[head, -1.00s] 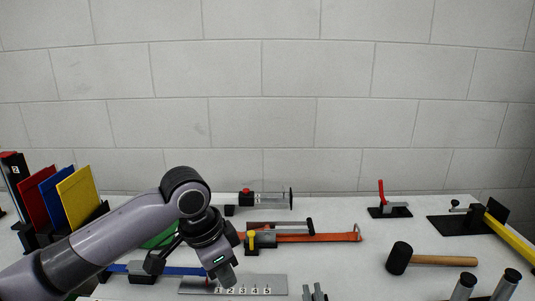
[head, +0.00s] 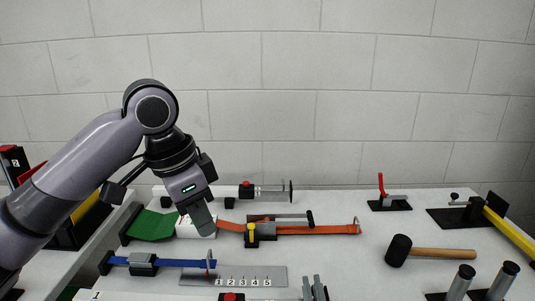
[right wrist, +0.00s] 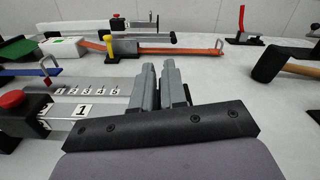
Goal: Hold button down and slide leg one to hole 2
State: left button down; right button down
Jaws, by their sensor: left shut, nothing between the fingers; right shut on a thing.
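A red button (right wrist: 11,100) on a black block stands at the left of the right wrist view, beside a tile marked 1 (right wrist: 82,110). A red button (head: 231,297) also shows at the bottom edge of the head view. A grey plate (head: 279,272) carries number labels in a row, 2 among them. The leg and the holes are too small to make out. My left gripper (head: 206,228) is shut and empty, raised above the table behind the plate. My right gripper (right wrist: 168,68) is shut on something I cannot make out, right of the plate.
A blue strap (head: 180,264) lies left of the plate. An orange strap (head: 325,230) with a yellow-knobbed block (head: 251,234) lies behind it. A black mallet (head: 399,250) lies to the right. A red-handled clamp (head: 381,185) stands at the back. Bare table shows between plate and mallet.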

jog(key=shift+d, duration=0.5)
dwell(0.5)
jog(key=c, duration=0.8)
grip_release()
jog(key=shift+o, duration=0.2)
jog(key=shift+s, duration=3.6)
